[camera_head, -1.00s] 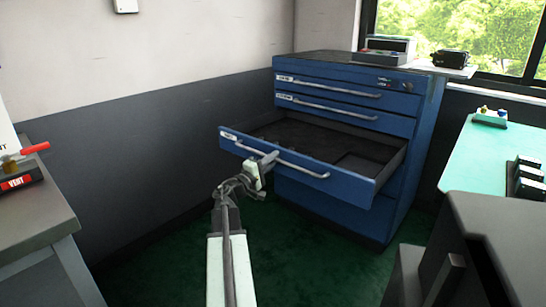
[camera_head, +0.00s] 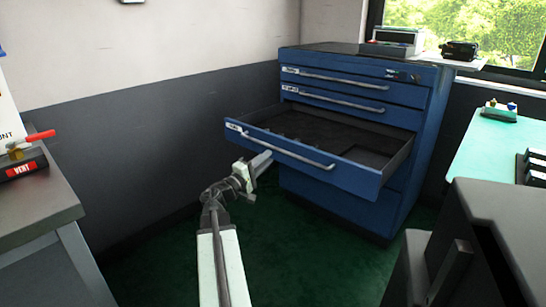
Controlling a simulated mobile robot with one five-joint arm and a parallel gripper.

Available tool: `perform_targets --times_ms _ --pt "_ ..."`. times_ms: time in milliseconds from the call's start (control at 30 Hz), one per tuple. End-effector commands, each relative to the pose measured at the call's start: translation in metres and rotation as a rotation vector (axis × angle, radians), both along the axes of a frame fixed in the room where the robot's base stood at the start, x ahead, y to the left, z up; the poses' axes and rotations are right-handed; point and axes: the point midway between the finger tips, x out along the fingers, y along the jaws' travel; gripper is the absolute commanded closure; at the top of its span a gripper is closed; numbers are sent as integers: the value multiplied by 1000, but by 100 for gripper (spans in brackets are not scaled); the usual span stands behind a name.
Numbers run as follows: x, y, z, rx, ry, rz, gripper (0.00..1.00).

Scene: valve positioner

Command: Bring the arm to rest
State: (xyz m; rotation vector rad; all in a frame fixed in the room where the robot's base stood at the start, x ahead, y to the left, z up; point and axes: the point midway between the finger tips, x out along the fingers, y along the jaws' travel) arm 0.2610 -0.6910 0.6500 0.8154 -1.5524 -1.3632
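My arm reaches up from the bottom of the head view, and my gripper (camera_head: 262,160) is at its end, just in front of the open drawer (camera_head: 330,176) of a blue cabinet (camera_head: 350,215). The gripper tip overlaps the left part of the drawer front in the picture, below its long handle (camera_head: 290,150). I cannot tell whether it touches the drawer. The fingers are too small to show whether they are open or shut. The drawer is pulled out and its dark inside looks mostly empty.
A grey bench (camera_head: 40,207) with a red-handled valve (camera_head: 30,140) stands at the left. A green-topped table (camera_head: 490,145) is at the right, behind a dark block (camera_head: 500,240) in the foreground. Green floor (camera_head: 290,265) is free before the cabinet.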

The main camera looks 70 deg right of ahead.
Motion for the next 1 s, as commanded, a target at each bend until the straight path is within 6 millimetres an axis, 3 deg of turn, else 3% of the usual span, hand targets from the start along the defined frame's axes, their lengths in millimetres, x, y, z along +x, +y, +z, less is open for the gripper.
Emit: perform_targets --times_ms 567,1000 --pt "3 6 0 0 1 1 79" --pt "3 6 77 0 0 1 79"
